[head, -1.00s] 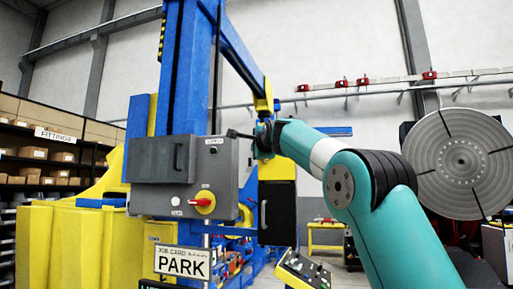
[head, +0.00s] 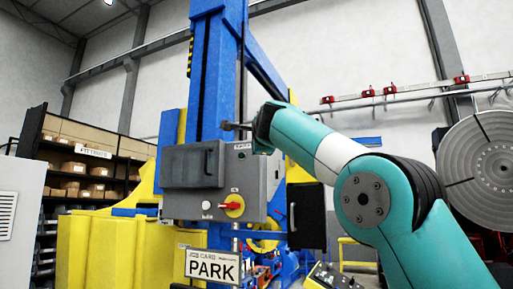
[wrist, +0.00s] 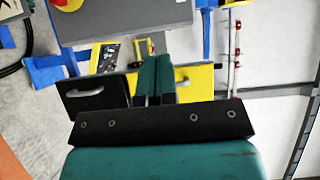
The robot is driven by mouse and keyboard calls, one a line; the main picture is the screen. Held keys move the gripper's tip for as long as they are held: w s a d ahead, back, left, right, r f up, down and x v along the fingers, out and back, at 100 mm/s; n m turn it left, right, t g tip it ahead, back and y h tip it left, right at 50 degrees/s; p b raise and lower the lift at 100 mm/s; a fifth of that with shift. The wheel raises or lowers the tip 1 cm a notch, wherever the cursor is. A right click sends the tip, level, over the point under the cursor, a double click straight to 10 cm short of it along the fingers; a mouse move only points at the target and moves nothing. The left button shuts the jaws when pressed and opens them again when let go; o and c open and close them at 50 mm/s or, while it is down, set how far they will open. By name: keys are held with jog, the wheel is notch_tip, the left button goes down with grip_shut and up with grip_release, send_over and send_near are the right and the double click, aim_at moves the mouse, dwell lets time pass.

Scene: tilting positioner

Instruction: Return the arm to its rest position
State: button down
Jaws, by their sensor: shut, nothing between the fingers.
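My gripper (head: 232,127) is at the end of my teal and white arm. In the head view it appears in front of the upper right of the grey control box (head: 208,180); I cannot tell the gap between them. In the wrist view its two teal fingers (wrist: 154,80) are together with nothing between them. The box also shows at the top of the wrist view (wrist: 125,18), beyond the fingers. It carries a red rotary switch on a yellow plate (head: 232,206) and a black handle.
A blue column (head: 217,75) rises behind the box, with a PARK sign (head: 212,267) below. A black panel with a handle (head: 307,215) hangs to the right. A round grey slotted plate (head: 485,160) stands far right. Shelves with cartons (head: 85,170) and a pale cabinet (head: 20,215) are left.

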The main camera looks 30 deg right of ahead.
jog(key=shift+s+a, duration=0.1)
jog(key=shift+a, duration=0.4)
jog(key=s+a+f+n+g+y+b, duration=0.2)
jog(key=s+a+f+n+g+y, duration=0.25)
jog(key=f, duration=0.65)
jog(key=s+a+f+n+g+y+b, duration=0.1)
jog(key=s+a+f+n+b, duration=0.15)
jog(key=a+f+n, duration=0.7)
jog(key=s+a+f+n+g+y+b, duration=0.1)
jog(key=s+f+n+g+y+b, duration=0.2)
jog(key=f, duration=1.1)
jog(key=s+a+f+n+g+b, duration=0.1)
jog(key=s+f+n, duration=0.3)
jog(key=s+f, duration=0.4)
jog(key=s+a+f+n+g+y+b, duration=0.1)
jog(key=s+a+f+n+g, duration=0.1)
jog(key=s+f+n+g, duration=0.2)
jog(key=s+a+f+n+g+b, duration=0.1)
jog(key=s+a+f+n+g, duration=0.1)
jog(key=s+f, duration=0.9)
jog(key=s+n+g, duration=0.1)
jog(key=s, duration=0.5)
jog(key=shift+s+f+n, duration=0.35)
jog(key=shift+s+n, duration=0.05)
jog(key=c, duration=1.8)
grip_release()
jog(key=shift+y, duration=0.25)
